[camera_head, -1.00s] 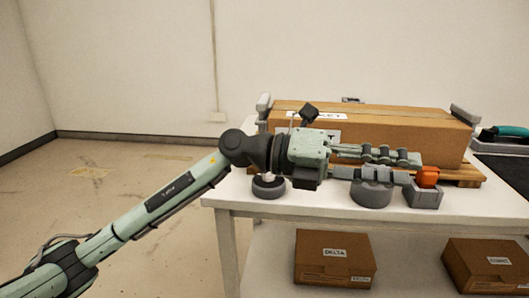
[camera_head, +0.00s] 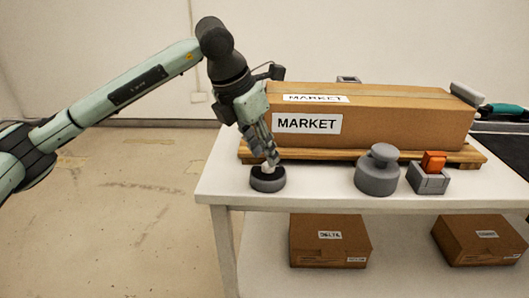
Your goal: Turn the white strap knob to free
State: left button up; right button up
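The white strap knob (camera_head: 267,168) is small and sits on a dark round base (camera_head: 268,181) near the front left of the white table. My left gripper (camera_head: 271,158) points down from above, with its fingertips at the knob. The fingers cover part of the knob, and I cannot tell whether they touch or grip it. A large cardboard box (camera_head: 390,125) labelled MARKET lies behind on a wooden pallet (camera_head: 330,154). My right gripper is out of view.
A grey round weight-like object (camera_head: 378,178) and a grey block with an orange top (camera_head: 430,180) stand to the right on the white table (camera_head: 320,187). Two smaller boxes (camera_head: 330,240) (camera_head: 478,240) lie on the lower shelf. A green-handled item (camera_head: 503,109) lies at far right.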

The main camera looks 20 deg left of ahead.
pick_arm(q)
jog(key=shift+x, duration=0.8)
grip_shut()
